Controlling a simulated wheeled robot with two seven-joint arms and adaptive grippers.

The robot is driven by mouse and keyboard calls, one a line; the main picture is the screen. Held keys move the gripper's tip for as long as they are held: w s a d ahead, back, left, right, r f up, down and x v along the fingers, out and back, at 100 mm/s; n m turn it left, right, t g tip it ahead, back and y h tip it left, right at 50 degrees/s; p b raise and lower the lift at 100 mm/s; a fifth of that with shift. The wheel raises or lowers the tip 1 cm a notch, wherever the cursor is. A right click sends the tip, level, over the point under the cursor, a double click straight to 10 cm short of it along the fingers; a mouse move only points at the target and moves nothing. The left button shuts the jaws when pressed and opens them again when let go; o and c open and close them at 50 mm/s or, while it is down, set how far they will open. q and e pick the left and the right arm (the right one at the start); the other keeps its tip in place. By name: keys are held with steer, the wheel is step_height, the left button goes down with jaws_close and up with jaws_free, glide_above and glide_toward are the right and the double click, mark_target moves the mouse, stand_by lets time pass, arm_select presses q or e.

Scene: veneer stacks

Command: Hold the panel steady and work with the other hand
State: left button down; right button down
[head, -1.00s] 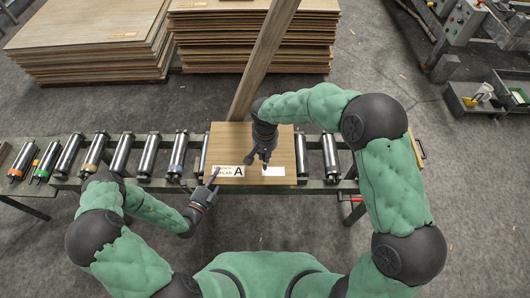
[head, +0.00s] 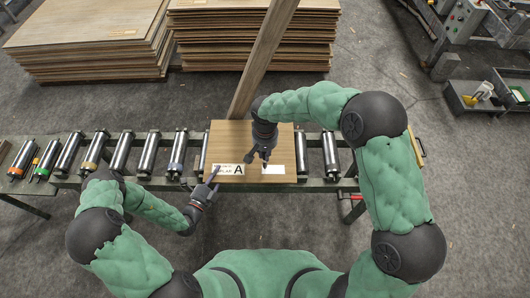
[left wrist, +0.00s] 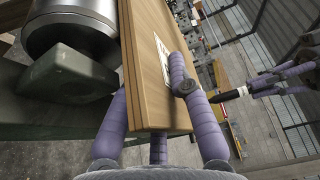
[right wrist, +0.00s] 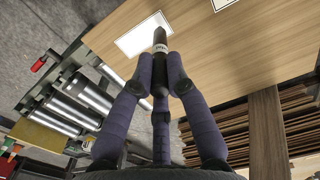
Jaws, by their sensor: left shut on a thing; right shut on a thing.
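The wooden panel (head: 235,145) lies on the roller conveyor. It carries a printed label with a large A (head: 229,170) and a blank white label (head: 273,169) to its right. My left gripper (head: 205,190) is shut on the panel's near left edge; the left wrist view shows its fingers on both faces of the panel (left wrist: 148,75). My right gripper (head: 263,150) is above the panel, shut on a dark marker (right wrist: 160,55). In the right wrist view the marker's tip is over the blank label (right wrist: 143,34); whether it touches I cannot tell.
Metal rollers (head: 121,153) extend left of the panel, with a few to its right. Veneer stacks (head: 90,45) stand on the floor behind. A wooden post (head: 262,60) rises just behind the panel. A grey bin (head: 478,97) stands at the right.

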steer(key=shift+f, duration=0.55)
stand_by(0.6)
steer(key=shift+d, duration=0.5)
steer(key=shift+d, duration=0.6)
steer(key=shift+d, duration=0.25)
steer(key=shift+d, duration=0.7)
steer(key=shift+d, duration=0.55)
steer(key=shift+d, duration=0.6)
stand_by(0.3)
step_height(320, 180, up, 7)
stand_by(0.9)
